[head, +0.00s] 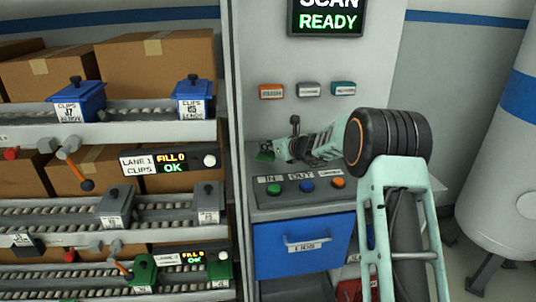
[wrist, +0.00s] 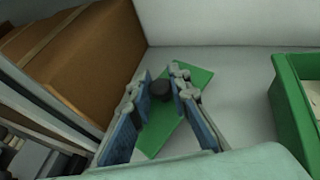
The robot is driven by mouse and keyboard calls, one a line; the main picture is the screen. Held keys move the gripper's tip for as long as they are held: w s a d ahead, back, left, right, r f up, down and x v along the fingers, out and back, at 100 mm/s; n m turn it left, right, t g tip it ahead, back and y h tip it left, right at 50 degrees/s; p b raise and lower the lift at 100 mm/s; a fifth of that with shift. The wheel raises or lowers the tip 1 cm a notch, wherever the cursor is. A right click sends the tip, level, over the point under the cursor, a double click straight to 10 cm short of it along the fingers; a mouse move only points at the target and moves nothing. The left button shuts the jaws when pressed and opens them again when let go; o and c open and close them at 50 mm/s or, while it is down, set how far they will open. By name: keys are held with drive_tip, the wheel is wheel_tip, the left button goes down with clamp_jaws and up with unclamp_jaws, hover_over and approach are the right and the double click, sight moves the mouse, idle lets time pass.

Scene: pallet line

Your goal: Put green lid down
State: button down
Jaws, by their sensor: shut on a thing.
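The green lid (wrist: 164,132) is a flat rectangle with a dark round knob (wrist: 160,91), lying at a slant across the wrist view. My gripper (wrist: 163,82) is shut on the knob, with one finger on each side. The lid is over a pale surface; I cannot tell whether it touches it. In the head view my gripper (head: 284,150) is above the grey console, and a small part of the green lid (head: 265,156) shows at its tip. The rest of the lid is hidden there.
An open green bin (wrist: 286,112) is at right in the wrist view, with a cardboard box (wrist: 85,50) at left. The head view shows a button console (head: 300,205), a blue drawer (head: 300,258), and roller shelves with lidded bins (head: 80,102) at left.

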sight(270, 152)
drive_tip(key=shift+a+f, duration=0.1)
drive_tip(key=shift+f, duration=1.5)
drive_tip(key=shift+f+b, duration=0.1)
drive_tip(key=shift+b, duration=0.25)
drive_tip(key=c, duration=1.8)
unclamp_jaws()
drive_tip(key=v, duration=1.2)
